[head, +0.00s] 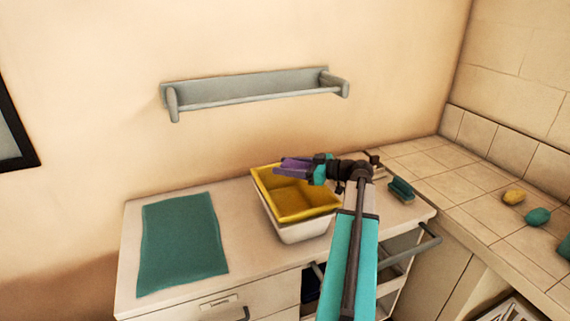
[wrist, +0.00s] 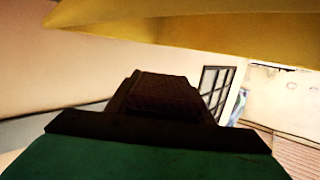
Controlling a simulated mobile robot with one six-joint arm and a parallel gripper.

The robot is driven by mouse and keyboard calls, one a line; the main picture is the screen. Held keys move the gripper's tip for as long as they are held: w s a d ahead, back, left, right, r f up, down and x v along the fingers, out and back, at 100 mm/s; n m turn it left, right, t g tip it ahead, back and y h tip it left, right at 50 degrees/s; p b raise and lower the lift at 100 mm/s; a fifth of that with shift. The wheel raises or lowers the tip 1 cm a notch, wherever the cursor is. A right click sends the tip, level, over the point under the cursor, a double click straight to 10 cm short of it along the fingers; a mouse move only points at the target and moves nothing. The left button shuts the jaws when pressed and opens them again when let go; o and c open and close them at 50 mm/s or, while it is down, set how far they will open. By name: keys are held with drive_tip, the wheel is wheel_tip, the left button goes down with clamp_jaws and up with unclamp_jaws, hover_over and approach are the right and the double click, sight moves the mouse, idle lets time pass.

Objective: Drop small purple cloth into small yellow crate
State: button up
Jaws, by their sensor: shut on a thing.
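The small yellow crate (head: 306,212) sits in a white tub on the white cabinet top. My gripper (head: 297,167) reaches in from the right and is above the crate's back part. It is shut on the small purple cloth (head: 290,164), which shows at the jaws over the crate's back edge. In the wrist view a yellow surface, probably the crate (wrist: 230,32), fills the top. Dark jaw parts fill the middle there, and I cannot make out the cloth in that view.
A teal cloth (head: 180,245) lies flat at the left of the cabinet top. A green block (head: 401,190) lies right of my arm. A yellow object (head: 513,197) and a teal object (head: 537,217) rest on the tiled counter. A grey wall rail (head: 255,88) hangs above.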

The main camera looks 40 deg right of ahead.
drive_tip(key=shift+f+p, duration=0.3)
drive_tip(key=shift+f, duration=2.05)
drive_tip(key=o, duration=1.1)
drive_tip(key=b+v, duration=0.4)
drive_tip(key=v, duration=0.9)
drive_tip(key=shift+s+d+r, duration=0.1)
drive_tip(key=shift+s+d, duration=0.05)
drive_tip(key=shift+s, duration=0.25)
drive_tip(key=shift+s, duration=0.1)
